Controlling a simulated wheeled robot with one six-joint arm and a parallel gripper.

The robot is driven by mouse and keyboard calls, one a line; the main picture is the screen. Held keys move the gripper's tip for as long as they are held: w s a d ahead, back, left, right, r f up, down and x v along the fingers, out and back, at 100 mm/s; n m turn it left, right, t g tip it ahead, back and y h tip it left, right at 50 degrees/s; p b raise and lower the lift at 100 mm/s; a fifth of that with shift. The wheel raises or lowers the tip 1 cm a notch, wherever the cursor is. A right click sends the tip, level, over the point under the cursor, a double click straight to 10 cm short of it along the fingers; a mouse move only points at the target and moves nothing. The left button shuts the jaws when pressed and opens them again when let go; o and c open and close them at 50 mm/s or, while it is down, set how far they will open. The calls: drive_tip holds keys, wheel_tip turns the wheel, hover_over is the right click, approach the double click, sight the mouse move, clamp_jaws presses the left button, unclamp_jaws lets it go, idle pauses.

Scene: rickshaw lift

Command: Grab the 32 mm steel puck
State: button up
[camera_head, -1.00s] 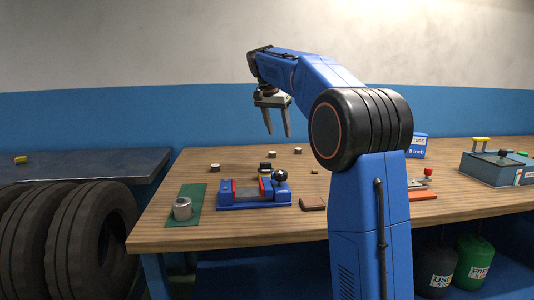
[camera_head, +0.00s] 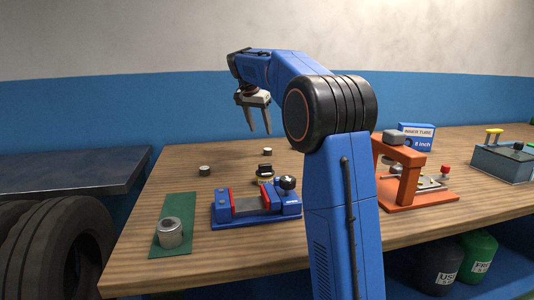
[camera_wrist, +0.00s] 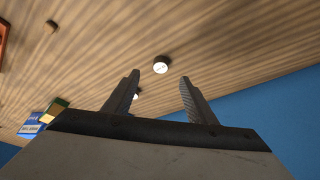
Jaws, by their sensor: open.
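Small pale-topped pucks stand on the wooden bench; one (camera_head: 204,171) is left of the vise and another (camera_head: 267,152) is farther back. I cannot read their sizes, so I cannot tell which is the 32 mm one. A larger steel cylinder (camera_head: 170,233) stands on a green mat (camera_head: 172,249) at the front left. My gripper (camera_head: 259,132) is open and empty, fingers pointing down above the back of the bench. In the wrist view, a puck with a white marked top (camera_wrist: 161,63) shows beyond the gap between my fingertips (camera_wrist: 160,79), apart from them. Another pale top (camera_wrist: 135,97) shows near the left finger.
An orange press (camera_head: 408,172), a blue box (camera_head: 416,136) and a grey-green case (camera_head: 502,162) stand to the right. Tyres (camera_head: 60,255) are at the left.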

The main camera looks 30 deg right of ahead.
hover_over(267, 149)
drive_tip(key=s+a, duration=0.2)
drive_tip(key=a, duration=0.1)
drive_tip(key=f, duration=0.6)
drive_tip(key=shift+s+d, duration=0.1)
drive_tip(key=shift+s, duration=0.1)
drive_tip(key=shift+w+d+x, duration=0.15)
drive_tip(key=shift+w+x, duration=0.05)
drive_tip(key=shift+x, duration=1.15)
drive_tip(key=shift+w+d+x, duration=0.15)
drive_tip(key=shift+w+x, duration=0.05)
drive_tip(key=shift+x, duration=1.15)
drive_tip(key=shift+r, duration=0.25)
drive_tip(key=c, duration=1.2)
